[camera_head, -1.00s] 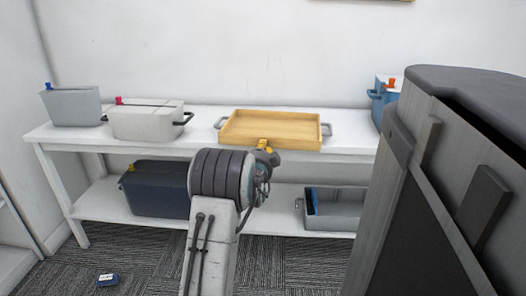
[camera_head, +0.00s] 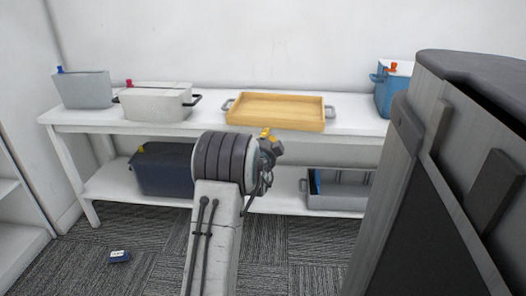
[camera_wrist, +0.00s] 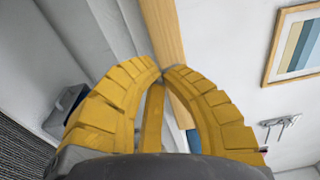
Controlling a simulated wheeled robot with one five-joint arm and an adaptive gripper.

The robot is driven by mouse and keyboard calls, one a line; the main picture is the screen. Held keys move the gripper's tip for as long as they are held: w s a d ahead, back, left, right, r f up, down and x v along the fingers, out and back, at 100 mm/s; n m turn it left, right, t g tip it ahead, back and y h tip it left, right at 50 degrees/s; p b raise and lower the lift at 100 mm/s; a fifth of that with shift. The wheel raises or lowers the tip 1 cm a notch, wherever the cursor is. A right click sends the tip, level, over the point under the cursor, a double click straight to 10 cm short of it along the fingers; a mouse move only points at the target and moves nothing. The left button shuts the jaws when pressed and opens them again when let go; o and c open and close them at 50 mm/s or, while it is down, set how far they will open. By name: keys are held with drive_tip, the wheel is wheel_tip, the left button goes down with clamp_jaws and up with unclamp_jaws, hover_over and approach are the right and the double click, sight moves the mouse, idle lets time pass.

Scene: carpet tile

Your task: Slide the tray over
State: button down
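The wooden tray (camera_head: 322,113) is shallow and tan with grey end handles. It sits on the white tabletop near the middle in the head view. My gripper (camera_head: 267,132) shows in the head view just in front of the tray's near edge, mostly hidden by my arm. In the wrist view, the yellow fingers of my gripper (camera_wrist: 162,69) curve in until their tips nearly meet, with nothing seen held. A wooden edge, seemingly of the tray (camera_wrist: 163,35), runs just beyond the tips. I cannot tell whether they touch it.
On the tabletop (camera_head: 215,98), a white box (camera_head: 155,105) and grey box (camera_head: 85,90) stand left, a blue bin (camera_head: 388,92) right. The lower shelf (camera_head: 112,185) holds a dark bin (camera_head: 165,172) and grey crate (camera_head: 335,198). A small blue box (camera_head: 119,257) lies on the carpet.

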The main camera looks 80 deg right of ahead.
drive_tip(key=a+p, duration=0.1)
drive_tip(key=a, duration=0.7)
drive_tip(key=shift+a, duration=0.25)
drive_tip(key=shift+s, duration=0.1)
